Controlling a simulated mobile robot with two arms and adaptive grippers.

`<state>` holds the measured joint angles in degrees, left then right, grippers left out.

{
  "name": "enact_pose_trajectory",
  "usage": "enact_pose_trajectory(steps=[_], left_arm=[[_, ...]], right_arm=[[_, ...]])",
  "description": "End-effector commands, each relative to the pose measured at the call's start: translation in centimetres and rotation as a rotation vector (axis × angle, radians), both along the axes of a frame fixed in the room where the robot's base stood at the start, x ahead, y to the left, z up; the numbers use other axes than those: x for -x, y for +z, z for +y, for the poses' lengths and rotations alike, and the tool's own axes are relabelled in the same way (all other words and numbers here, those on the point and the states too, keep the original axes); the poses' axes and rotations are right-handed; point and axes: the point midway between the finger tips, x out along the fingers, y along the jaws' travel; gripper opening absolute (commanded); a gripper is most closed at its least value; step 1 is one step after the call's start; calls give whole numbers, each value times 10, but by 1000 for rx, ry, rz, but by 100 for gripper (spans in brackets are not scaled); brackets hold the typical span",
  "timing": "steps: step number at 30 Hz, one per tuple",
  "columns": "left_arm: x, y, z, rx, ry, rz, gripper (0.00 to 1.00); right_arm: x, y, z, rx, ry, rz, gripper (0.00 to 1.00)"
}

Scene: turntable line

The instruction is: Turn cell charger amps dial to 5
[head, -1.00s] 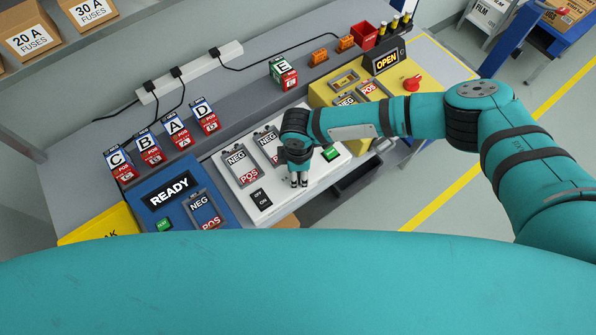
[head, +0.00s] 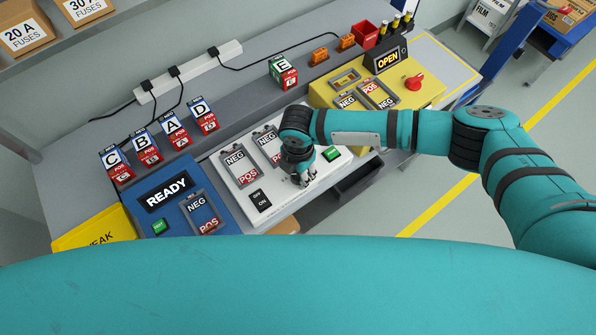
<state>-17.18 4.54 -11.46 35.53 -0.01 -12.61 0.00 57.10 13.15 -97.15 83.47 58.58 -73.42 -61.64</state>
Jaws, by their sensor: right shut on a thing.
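The white unit (head: 284,206), which I take to be the cell charger, stands in the middle of the bench. It has two slots marked NEG and POS, an OFF/ON switch (head: 260,200) and a green button (head: 332,153). My right gripper (head: 305,179) is down at the front part of its top, between the switch and the green button. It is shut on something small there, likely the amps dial. The dial, its pointer and its numbers are hidden by the gripper, so its setting cannot be read. My left gripper is not in view.
A blue unit (head: 178,222) showing READY stands to the left. A yellow unit (head: 425,93) with an OPEN display and a red knob (head: 413,82) stands to the right. Lettered cells (head: 205,116) line the back ledge, and cell E (head: 283,73) stands apart. A yellow bin (head: 110,225) is front left.

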Motion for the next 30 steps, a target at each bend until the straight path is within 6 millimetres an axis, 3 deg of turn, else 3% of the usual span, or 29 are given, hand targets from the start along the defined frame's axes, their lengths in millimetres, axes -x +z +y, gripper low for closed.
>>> enact_pose_trajectory(steps=[19,20,21,25,30], left_arm=[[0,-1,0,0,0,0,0],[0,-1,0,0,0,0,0],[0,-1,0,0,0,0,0],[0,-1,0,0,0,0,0],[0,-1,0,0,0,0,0]], right_arm=[[-1,1,0,1,56,-2,6],[-1,1,0,1,56,-2,40],[-1,1,0,1,56,-2,45],[-1,1,0,0,55,-1,62],[0,0,0,-1,55,-1,62]])
